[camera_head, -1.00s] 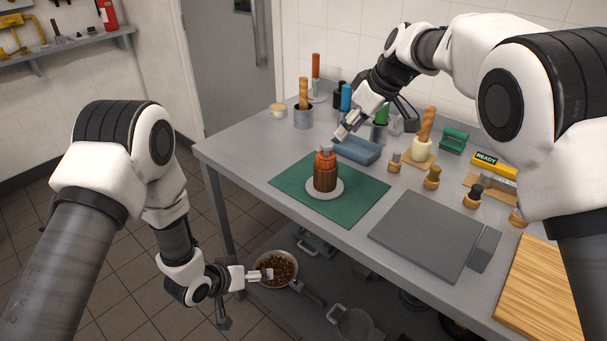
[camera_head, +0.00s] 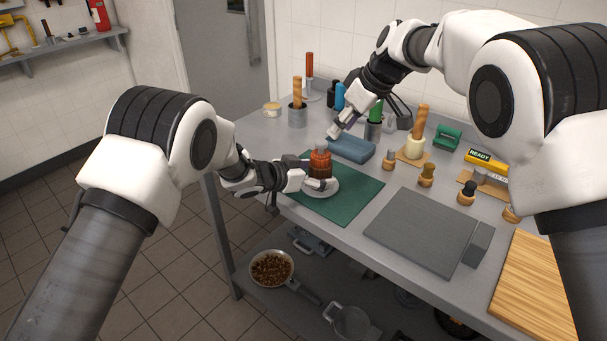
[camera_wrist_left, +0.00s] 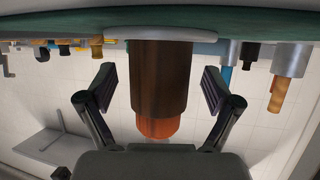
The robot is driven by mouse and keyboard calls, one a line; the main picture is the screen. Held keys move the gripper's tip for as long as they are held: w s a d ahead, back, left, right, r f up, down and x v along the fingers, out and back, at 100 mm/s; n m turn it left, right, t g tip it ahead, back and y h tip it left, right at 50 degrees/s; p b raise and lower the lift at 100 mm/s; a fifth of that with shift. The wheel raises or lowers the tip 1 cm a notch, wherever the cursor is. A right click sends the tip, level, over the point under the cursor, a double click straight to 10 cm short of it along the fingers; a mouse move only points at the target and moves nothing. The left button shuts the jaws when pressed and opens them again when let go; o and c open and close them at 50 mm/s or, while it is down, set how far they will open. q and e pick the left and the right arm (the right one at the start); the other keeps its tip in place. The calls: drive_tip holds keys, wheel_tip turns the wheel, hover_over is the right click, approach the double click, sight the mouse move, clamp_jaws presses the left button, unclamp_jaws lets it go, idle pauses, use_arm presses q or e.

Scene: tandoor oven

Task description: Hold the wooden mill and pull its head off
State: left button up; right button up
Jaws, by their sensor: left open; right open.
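The wooden mill (camera_head: 320,163) stands upright on a white round plate (camera_head: 329,191). It has a dark brown body, an orange-red upper part and a small grey top. My left gripper (camera_head: 307,178) is open at the mill's body and hides part of it. In the left wrist view, which is upside down, the mill (camera_wrist_left: 159,78) stands between the two spread fingers, with a gap on each side. My right gripper (camera_head: 335,131) is open and empty, above and behind the mill, near the blue tray (camera_head: 352,147).
The plate sits on a green mat (camera_head: 352,205). A grey board (camera_head: 415,235) and a wooden board (camera_head: 543,285) lie to the right. Several small wooden-handled items, holders and a yellow box (camera_head: 483,160) stand behind. A pan (camera_head: 270,270) is on the lower shelf.

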use_arm(q)
drive_tip(key=shift+w+d+f, duration=0.2)
drive_tip(key=shift+w+d, duration=0.05)
drive_tip(key=shift+d, duration=0.1)
drive_tip(key=shift+a, duration=0.1)
drive_tip(key=shift+c, duration=0.3)
clamp_jaws()
drive_tip(key=c, duration=0.9)
unclamp_jaws()
drive_tip(key=c, duration=0.4)
